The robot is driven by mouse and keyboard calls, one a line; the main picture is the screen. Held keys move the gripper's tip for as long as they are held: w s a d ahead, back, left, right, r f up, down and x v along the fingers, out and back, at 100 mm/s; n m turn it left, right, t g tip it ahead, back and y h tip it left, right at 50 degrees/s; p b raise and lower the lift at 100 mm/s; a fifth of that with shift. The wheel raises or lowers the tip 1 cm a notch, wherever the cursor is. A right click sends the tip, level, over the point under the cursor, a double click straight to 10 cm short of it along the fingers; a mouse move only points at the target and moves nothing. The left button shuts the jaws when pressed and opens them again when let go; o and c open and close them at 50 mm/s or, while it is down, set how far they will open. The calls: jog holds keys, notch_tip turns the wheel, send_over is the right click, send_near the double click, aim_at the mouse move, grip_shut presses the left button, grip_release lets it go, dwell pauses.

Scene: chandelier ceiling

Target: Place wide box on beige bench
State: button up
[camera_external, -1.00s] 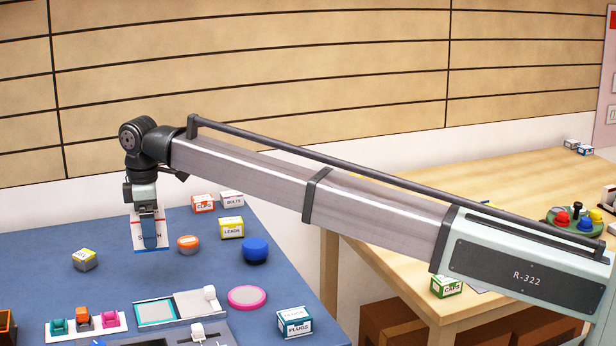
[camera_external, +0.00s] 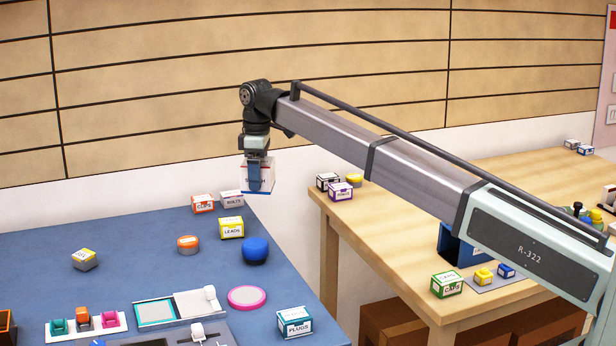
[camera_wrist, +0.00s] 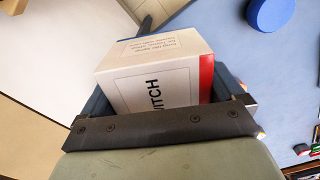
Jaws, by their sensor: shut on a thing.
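The wide box (camera_external: 268,176) is white with a blue lower edge in the outside view. In the wrist view the box (camera_wrist: 160,75) shows a white top, a red side and the letters "ITCH". My gripper (camera_external: 254,178) is shut on it and holds it in the air, over the back right edge of the blue table. The gripper's finger hides part of the box's front. The beige bench (camera_external: 400,215) is the light wooden table on the right, apart from the box.
The blue table (camera_external: 130,235) carries small boxes, among them a yellow LEADS box (camera_external: 231,228), and a blue round knob (camera_external: 255,250). On the bench, boxes (camera_external: 340,190) stand at the left end and a green CAPS box (camera_external: 446,285) near the front. The bench's middle looks clear.

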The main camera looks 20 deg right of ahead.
jog(key=w+d+m, duration=0.2)
jog(key=d+m, duration=0.2)
jog(key=d, duration=2.9)
jog(key=s+d+m, duration=0.1)
jog(key=s+d, duration=0.2)
jog(key=d, duration=0.4)
jog(key=s+d+m, duration=0.1)
jog(key=s+d, duration=0.2)
jog(key=d, duration=0.4)
jog(key=s+d+m, duration=0.1)
jog(key=s+m, duration=0.5)
jog(key=shift+s+d+f, duration=0.25)
jog(key=shift+s, duration=0.1)
jog(key=shift+f, duration=0.1)
jog(key=shift+f, duration=4.9)
jog(key=shift+f, duration=0.1)
